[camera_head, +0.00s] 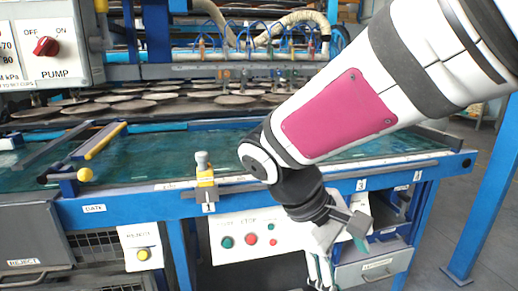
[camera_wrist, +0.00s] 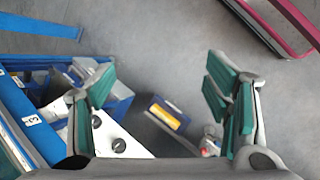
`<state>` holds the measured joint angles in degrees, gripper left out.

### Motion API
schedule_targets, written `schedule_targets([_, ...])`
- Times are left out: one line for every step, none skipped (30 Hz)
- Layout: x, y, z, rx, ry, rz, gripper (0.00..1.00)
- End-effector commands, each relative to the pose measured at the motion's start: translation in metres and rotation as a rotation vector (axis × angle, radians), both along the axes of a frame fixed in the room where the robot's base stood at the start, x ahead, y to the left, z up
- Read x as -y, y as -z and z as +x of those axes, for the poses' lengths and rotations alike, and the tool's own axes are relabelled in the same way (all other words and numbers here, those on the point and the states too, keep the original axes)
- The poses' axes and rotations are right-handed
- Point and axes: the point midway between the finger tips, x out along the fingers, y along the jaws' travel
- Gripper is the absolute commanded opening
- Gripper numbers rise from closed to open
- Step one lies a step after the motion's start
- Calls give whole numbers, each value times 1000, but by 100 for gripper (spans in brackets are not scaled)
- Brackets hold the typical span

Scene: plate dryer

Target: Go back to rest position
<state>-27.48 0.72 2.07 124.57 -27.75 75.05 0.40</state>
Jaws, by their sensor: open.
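My gripper (camera_wrist: 165,105) is open and empty in the wrist view, its two green-padded fingers spread wide apart over the grey floor. In the head view my gripper (camera_head: 320,268) hangs low in front of the blue machine, at the end of my downward-slanting arm. Its fingertips are partly cut off by the lower edge there. No object is between the fingers.
The blue machine frame (camera_head: 130,205) runs across the head view, with a STOP button panel (camera_head: 245,238) behind my gripper and a pump switch box (camera_head: 50,45) at upper left. A drawer (camera_head: 375,268) is close right. Grey floor (camera_wrist: 180,60) is open ahead in the wrist view.

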Motion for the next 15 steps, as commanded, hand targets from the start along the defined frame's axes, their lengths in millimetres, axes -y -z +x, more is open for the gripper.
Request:
schedule_targets([14, -9, -15, 20, 63, 38, 71])
schedule_targets([20, -12, -24, 27, 98, 60, 71])
schedule_targets([27, -16, -36, 37, 143, 88, 71])
schedule_targets([32, -18, -46, 45, 177, 111, 71])
schedule_targets([37, -21, -55, 54, 209, 132, 71])
schedule_targets([42, -23, -67, 65, 254, 161, 71])
schedule_targets([45, -25, -76, 74, 286, 184, 71])
schedule_targets([48, -26, -86, 83, 319, 207, 71])
schedule_targets([52, -27, -98, 97, 361, 237, 71])
schedule_targets([54, -27, -107, 108, 391, 259, 71])
schedule_targets([55, -28, -116, 117, 421, 282, 71])
schedule_targets([56, -27, -126, 131, 459, 310, 71])
schedule_targets([57, -27, -134, 140, 484, 329, 71])
schedule_targets([57, -27, -140, 150, 508, 350, 71])
schedule_targets([57, -26, -149, 161, 537, 373, 71])
